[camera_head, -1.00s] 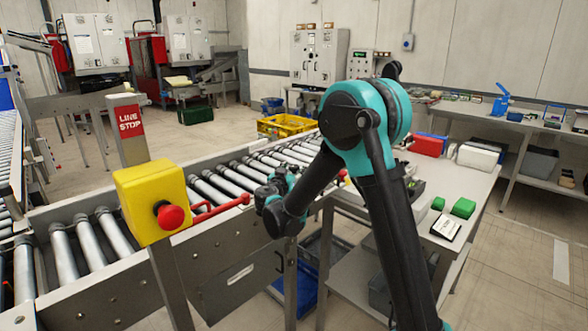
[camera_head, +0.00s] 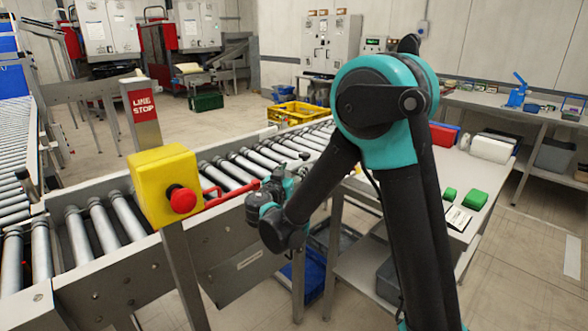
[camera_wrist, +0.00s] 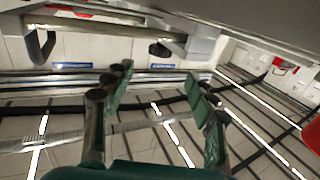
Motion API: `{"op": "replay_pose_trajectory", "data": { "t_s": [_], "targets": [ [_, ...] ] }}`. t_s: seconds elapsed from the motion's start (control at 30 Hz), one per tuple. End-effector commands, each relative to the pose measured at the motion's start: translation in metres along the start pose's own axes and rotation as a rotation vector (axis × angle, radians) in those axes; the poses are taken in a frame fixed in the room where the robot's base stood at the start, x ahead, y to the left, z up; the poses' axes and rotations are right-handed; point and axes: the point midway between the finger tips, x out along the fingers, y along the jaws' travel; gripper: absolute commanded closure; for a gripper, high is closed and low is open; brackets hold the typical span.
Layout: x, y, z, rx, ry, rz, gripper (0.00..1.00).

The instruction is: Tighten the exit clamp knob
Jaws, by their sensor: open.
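My gripper (camera_wrist: 162,88) is open and empty in the wrist view, its two dark green fingers spread apart. In the head view my gripper (camera_head: 272,190) is beside the near rail of the roller conveyor (camera_head: 240,262), close to a red bar (camera_head: 232,192). I cannot pick out the exit clamp knob for certain. A small dark rounded piece (camera_wrist: 160,49) shows beyond the fingers in the wrist view, near a metal bar; I cannot tell if it is the knob. Nothing is between the fingers.
A yellow box with a red stop button (camera_head: 182,200) stands on a post left of my gripper. A side table (camera_head: 440,185) with green blocks is right of my arm. A yellow crate (camera_head: 298,114) lies beyond the conveyor. A red shape (camera_wrist: 312,134) edges the wrist view.

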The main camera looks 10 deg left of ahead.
Motion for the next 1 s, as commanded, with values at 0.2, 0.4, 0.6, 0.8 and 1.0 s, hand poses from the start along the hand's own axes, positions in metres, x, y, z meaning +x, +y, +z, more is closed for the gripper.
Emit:
{"op": "replay_pose_trajectory", "data": {
  "t_s": [0.2, 0.4, 0.6, 0.8, 1.0],
  "targets": [
    [0.000, 0.011, -0.001, 0.000, 0.000, -0.047, 0.44],
    [-0.013, 0.045, -0.003, 0.000, 0.000, -0.230, 0.44],
    [-0.036, 0.066, -0.003, 0.000, 0.000, -0.374, 0.44],
    [-0.030, 0.063, -0.003, 0.000, 0.000, -0.397, 0.44],
    [0.003, 0.049, -0.002, 0.000, 0.000, -0.395, 0.44]
  ]
}}
